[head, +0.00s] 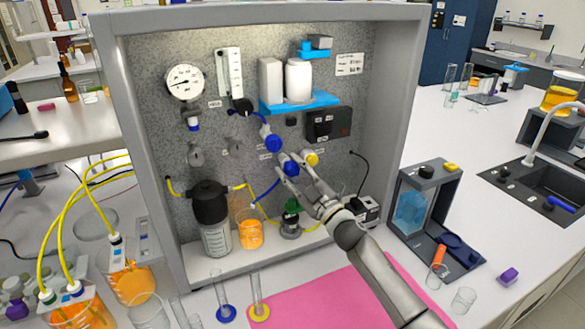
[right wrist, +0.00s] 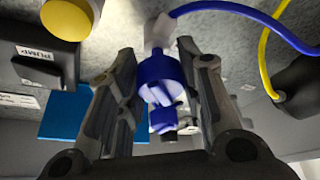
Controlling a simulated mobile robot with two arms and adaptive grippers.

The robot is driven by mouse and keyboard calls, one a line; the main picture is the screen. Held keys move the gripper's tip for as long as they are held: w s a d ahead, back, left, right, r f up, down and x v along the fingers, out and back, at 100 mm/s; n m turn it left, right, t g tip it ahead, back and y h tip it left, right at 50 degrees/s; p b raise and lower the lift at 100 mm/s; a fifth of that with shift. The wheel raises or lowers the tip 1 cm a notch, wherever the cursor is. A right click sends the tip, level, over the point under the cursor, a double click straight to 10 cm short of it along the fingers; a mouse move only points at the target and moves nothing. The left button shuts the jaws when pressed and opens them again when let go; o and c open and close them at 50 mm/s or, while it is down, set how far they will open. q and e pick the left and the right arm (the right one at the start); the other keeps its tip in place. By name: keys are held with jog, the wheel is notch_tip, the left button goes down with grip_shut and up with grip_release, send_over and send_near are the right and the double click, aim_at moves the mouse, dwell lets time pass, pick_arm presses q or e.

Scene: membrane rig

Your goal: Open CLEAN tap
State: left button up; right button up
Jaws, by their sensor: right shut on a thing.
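A blue tap knob (head: 290,168) sits on the speckled panel of the rig, beside a yellow knob (head: 310,159) and below another blue knob (head: 272,143). The labels near them are too small to read in the head view, so I cannot tell which is marked CLEAN. My right gripper (head: 295,179) is at the lower blue knob, shut on it. In the right wrist view the blue tap (right wrist: 160,75) is between the two fingers of the right gripper (right wrist: 158,105), with a blue tube running from its fitting. My left gripper is not in view.
A black box (head: 328,124) is on the panel to the right. A dark-capped bottle (head: 212,235) and an orange beaker (head: 249,232) stand on the rig's floor below. The grey frame (head: 405,110) bounds the right side. A pink mat (head: 310,300) lies in front.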

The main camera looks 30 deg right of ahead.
jog(key=n+g+p, duration=0.1)
jog(key=n, duration=0.2)
jog(key=n+y+p, duration=0.1)
jog(key=n, duration=0.1)
jog(key=shift+d+r+n+g, duration=0.1)
jog(key=shift+r+n+g, duration=0.05)
jog(key=shift+n+g, duration=0.25)
jog(key=n+g+p, duration=0.1)
jog(key=n+p, duration=0.1)
jog(key=n, duration=0.1)
jog(key=shift+y, duration=0.4)
jog(key=shift+n+g+p, duration=0.3)
jog(key=shift+n+p, duration=0.1)
jog(key=shift+n, duration=0.5)
jog(key=o, duration=1)
jog(key=shift+o, duration=0.2)
jog(key=shift+s, duration=0.1)
jog(key=v, duration=1.1)
jog(key=shift+s, duration=0.35)
jog(key=shift+d, duration=0.15)
